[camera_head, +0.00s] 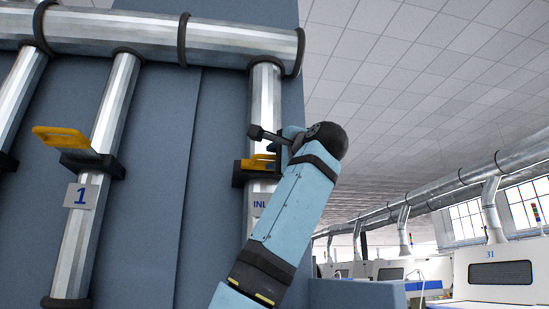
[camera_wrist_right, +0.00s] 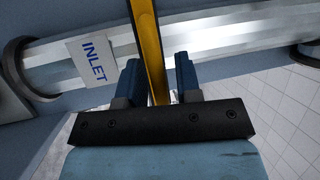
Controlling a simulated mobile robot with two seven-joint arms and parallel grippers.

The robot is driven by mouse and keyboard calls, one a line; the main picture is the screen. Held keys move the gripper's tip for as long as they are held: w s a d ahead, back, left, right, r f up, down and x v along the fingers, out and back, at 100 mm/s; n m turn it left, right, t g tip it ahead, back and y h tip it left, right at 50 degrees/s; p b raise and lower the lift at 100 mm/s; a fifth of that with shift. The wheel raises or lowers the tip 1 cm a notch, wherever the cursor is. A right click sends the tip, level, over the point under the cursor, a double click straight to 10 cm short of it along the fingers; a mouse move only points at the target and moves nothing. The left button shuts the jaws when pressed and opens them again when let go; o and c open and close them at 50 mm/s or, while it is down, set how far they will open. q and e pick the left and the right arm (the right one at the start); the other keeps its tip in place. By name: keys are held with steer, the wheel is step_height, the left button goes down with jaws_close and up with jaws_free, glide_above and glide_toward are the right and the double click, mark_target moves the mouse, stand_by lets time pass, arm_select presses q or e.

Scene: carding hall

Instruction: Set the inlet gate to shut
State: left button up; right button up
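The inlet gate is on the vertical metal duct at the centre of the head view. It has a black housing (camera_head: 240,178) and a yellow handle (camera_head: 256,163). A label beginning "INL" (camera_head: 259,204) is partly covered by my right arm; the wrist view shows the full INLET label (camera_wrist_right: 93,59). My right gripper (camera_head: 271,147) is at the handle. In the wrist view the yellow handle (camera_wrist_right: 150,45) runs between the two blue fingers of this gripper (camera_wrist_right: 158,78). The fingers are apart, with a narrow gap visible beside the handle. My left gripper is not in view.
Another gate, with a yellow handle (camera_head: 62,140) and a number 1 plate (camera_head: 80,196), is on the duct to the left. A thick horizontal duct (camera_head: 220,42) crosses above. A blue-grey panel (camera_head: 215,130) stands behind the ducts. White machines (camera_head: 495,272) stand far right.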

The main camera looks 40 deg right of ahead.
steer(key=shift+w+d+f, duration=0.1)
steer(key=shift+s+f+b, duration=0.15)
steer(key=shift+s+b, duration=0.15)
steer(key=shift+s, duration=0.15)
steer(key=shift+b+v, duration=2.25)
steer(key=shift+v, duration=4.2)
